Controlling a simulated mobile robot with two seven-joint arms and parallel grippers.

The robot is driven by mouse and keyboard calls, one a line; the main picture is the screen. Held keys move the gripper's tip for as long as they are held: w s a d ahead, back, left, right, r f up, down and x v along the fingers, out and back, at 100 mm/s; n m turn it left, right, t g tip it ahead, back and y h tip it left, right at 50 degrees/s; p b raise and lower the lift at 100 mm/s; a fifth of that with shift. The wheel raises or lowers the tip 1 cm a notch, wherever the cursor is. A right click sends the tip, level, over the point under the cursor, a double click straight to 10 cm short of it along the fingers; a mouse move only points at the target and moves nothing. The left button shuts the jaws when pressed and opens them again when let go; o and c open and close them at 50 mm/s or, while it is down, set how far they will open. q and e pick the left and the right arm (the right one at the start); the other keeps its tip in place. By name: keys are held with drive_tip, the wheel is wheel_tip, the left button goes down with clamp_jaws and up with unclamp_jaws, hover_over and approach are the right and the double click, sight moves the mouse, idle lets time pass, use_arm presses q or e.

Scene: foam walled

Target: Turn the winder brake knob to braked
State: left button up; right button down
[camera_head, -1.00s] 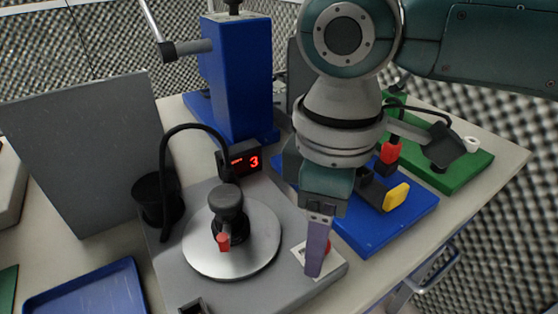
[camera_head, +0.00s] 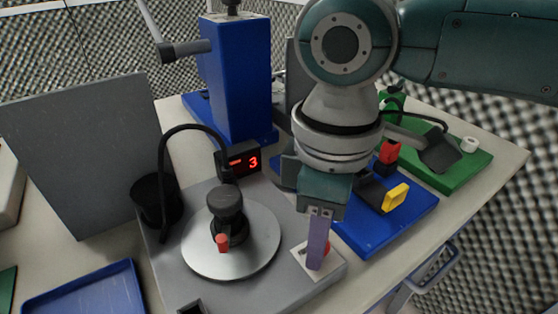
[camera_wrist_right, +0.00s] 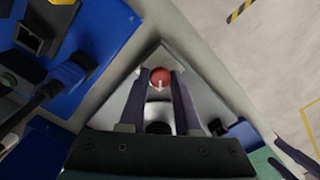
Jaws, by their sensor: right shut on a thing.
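The brake knob (camera_head: 327,248) is a small red knob on a white square plate (camera_head: 303,264) at the near right corner of the grey winder base (camera_head: 190,280). My right gripper (camera_head: 318,264) points down and is shut on the knob; its purple finger hides most of the knob in the head view. In the right wrist view the red knob (camera_wrist_right: 159,75) lies between the two finger ends, and a white pointer mark on it points toward the bottom of that picture. The plate's labels are not readable. My left gripper is not in view.
A round metal plate (camera_head: 255,255) with a black post and red tip stands left of my gripper. A red display (camera_head: 240,161) reads 3. A blue fixture (camera_head: 400,225) with a yellow tab stands close on the right. A blue press (camera_head: 235,90) stands behind.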

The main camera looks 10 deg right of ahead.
use_arm(q)
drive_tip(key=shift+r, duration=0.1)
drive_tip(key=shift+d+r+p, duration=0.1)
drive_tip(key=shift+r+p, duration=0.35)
drive_tip(key=shift+p, duration=0.05)
use_arm(e)
drive_tip(key=shift+r, duration=0.15)
drive_tip(key=m+p, duration=0.5)
drive_tip(key=p, duration=0.1)
drive_tip(key=shift+r+m+p, duration=0.15)
drive_tip(key=shift+m+p, duration=0.95)
drive_tip(key=shift+m, duration=0.2)
drive_tip(key=m+p, duration=0.1)
drive_tip(key=m, duration=0.1)
drive_tip(key=shift+m+p, duration=0.4)
drive_tip(key=m+p, duration=0.1)
drive_tip(key=m, duration=0.1)
drive_tip(key=shift+m, duration=0.3)
use_arm(q)
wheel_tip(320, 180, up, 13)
drive_tip(key=p, duration=0.1)
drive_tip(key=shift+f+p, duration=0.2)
drive_tip(key=shift+p, duration=0.15)
use_arm(e)
drive_tip(key=m, duration=0.4)
drive_tip(key=shift+f+m, duration=0.25)
drive_tip(key=shift+m, duration=0.15)
drive_tip(key=shift+d, duration=0.1)
